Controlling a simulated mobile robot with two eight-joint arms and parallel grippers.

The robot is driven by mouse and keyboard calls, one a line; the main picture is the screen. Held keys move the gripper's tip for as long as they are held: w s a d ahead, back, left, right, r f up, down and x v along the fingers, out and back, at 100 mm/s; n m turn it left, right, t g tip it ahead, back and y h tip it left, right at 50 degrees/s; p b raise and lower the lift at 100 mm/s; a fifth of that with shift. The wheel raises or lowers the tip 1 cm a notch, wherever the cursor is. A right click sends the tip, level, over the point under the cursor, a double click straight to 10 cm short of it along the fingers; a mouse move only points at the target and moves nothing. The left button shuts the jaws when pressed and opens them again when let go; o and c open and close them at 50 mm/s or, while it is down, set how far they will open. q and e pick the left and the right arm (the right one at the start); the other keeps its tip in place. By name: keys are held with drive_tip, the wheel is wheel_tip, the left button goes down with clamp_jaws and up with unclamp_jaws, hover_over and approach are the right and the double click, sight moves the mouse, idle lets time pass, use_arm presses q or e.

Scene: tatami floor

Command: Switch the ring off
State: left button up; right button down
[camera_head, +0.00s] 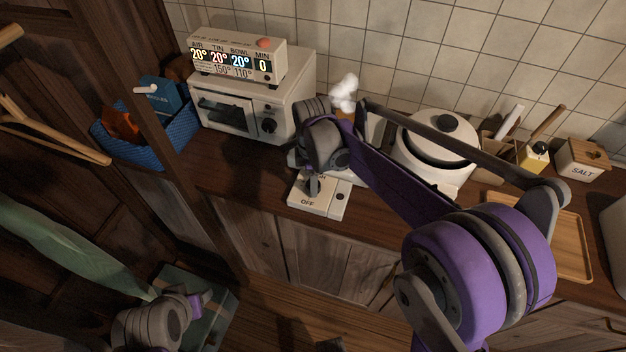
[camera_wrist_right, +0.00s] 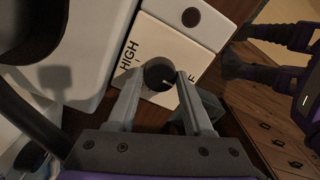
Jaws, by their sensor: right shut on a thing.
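The ring's white control panel (camera_head: 333,205) lies on the dark counter front, with OFF printed near its front edge. In the right wrist view the panel (camera_wrist_right: 177,52) shows HIGH at left and part of another word at right. Its dark round knob (camera_wrist_right: 158,72) sits between the two fingertips of my right gripper (camera_wrist_right: 160,84), which is shut on it. In the head view this gripper (camera_head: 313,185) comes down onto the panel from above and hides most of the knob. I cannot read the knob's setting. My left gripper is not clearly visible.
A white lidded pot (camera_head: 436,165) stands right of the panel, with white steam (camera_head: 344,93) nearby. A toaster oven (camera_head: 252,108) bearing a lit display box (camera_head: 238,57) stands left. A blue basket (camera_head: 180,130), wooden tray (camera_head: 565,245) and salt box (camera_head: 583,160) flank the counter.

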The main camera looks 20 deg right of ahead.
idle(0.4)
drive_tip(key=shift+c, duration=1.5)
unclamp_jaws()
wheel_tip(320, 180, up, 11)
drive_tip(key=shift+p, duration=0.4)
drive_tip(key=s+d+f+m+t+p, duration=0.1)
drive_tip(key=s+d+f+m+t, duration=0.1)
drive_tip(key=s+m, duration=0.6)
drive_tip(key=s+d+f+m+t+p, duration=0.1)
drive_tip(key=s+d+f+m+t, duration=0.1)
drive_tip(key=s+m, duration=0.5)
drive_tip(key=s+f+t, duration=0.1)
drive_tip(key=s+f, duration=0.1)
drive_tip(key=s, duration=0.4)
drive_tip(key=shift+d+f+m, duration=0.15)
drive_tip(key=shift+f+m, duration=0.25)
